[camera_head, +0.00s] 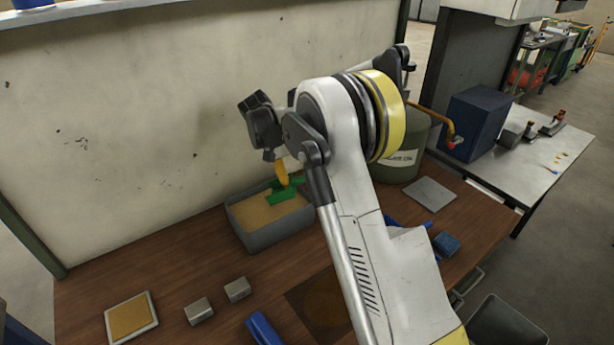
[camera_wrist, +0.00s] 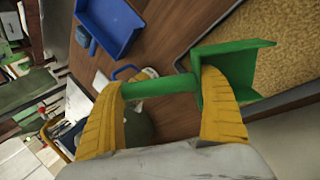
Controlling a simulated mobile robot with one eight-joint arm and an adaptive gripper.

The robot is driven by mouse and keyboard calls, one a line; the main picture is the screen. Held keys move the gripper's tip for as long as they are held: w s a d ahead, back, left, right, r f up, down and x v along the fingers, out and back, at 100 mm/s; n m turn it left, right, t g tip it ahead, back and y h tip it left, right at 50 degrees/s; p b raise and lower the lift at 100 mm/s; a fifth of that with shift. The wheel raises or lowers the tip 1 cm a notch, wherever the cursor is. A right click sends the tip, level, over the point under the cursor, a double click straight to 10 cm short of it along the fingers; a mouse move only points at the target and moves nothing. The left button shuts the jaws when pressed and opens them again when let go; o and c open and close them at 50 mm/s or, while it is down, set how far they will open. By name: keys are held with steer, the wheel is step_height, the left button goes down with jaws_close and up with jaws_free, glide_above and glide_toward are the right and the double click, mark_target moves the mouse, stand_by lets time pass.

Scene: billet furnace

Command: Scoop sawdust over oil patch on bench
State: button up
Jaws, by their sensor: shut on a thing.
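My gripper (camera_head: 281,172) is over the grey bin (camera_head: 262,238) of sawdust (camera_head: 262,210) on the wooden bench. Its yellow fingers are shut on the handle of the green scoop (camera_wrist: 228,72); the scoop also shows in the head view (camera_head: 281,196). The sawdust (camera_wrist: 292,40) lies beside the scoop in the wrist view. I cannot tell whether the scoop touches it, and no load shows on its visible face. A brownish oil patch (camera_head: 325,296) lies on a dark square at the bench front, partly hidden by my arm.
Two metal blocks (camera_head: 198,311) (camera_head: 237,289), a tray with a tan surface (camera_head: 131,317) and a blue item (camera_head: 263,329) lie at the front. A green canister (camera_head: 405,158), grey plate (camera_head: 431,194) and blue block (camera_head: 446,244) are to the right. A wall panel (camera_head: 170,130) stands behind.

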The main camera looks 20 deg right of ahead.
steer(key=shift+w+a+f+b, duration=0.15)
steer(key=shift+f+b, duration=0.55)
steer(key=shift+f, duration=0.65)
steer(key=shift+s+a+f+b, duration=0.1)
steer(key=shift+f+b, duration=0.55)
steer(key=shift+f, duration=0.65)
steer(key=shift+w+a+f+b, duration=0.2)
steer(key=shift+a+f, duration=0.15)
steer(key=shift+f, duration=0.2)
steer(key=shift+w+a+f+b, duration=0.1)
steer(key=shift+w+a+f, duration=0.1)
steer(key=shift+a+f, duration=0.25)
steer(key=shift+f, duration=0.3)
steer(key=shift+c, duration=0.5)
steer(key=shift+w+a+f+t+y+p, duration=0.15)
steer(key=shift+t+y+p, duration=0.1)
steer(key=shift+y, duration=0.25)
steer(key=shift+w+a+r+t+y+p, duration=0.1)
steer(key=shift+t+y+p, duration=0.15)
steer(key=shift+y, duration=0.25)
steer(key=shift+s+d+r+t+y+p, duration=0.15)
steer(key=shift+d+r+t+y+p, duration=0.25)
steer(key=shift+r+p, duration=0.85)
steer(key=shift+s+d+r+t+y+p, duration=0.15)
steer(key=shift+r+y+p, duration=0.4)
steer(key=shift+r, duration=1.25)
steer(key=shift+s+d+r+t+y+p, duration=0.35)
steer(key=shift+r+p, duration=0.5)
steer(key=shift+r, duration=0.7)
steer(key=shift+w, duration=0.15)
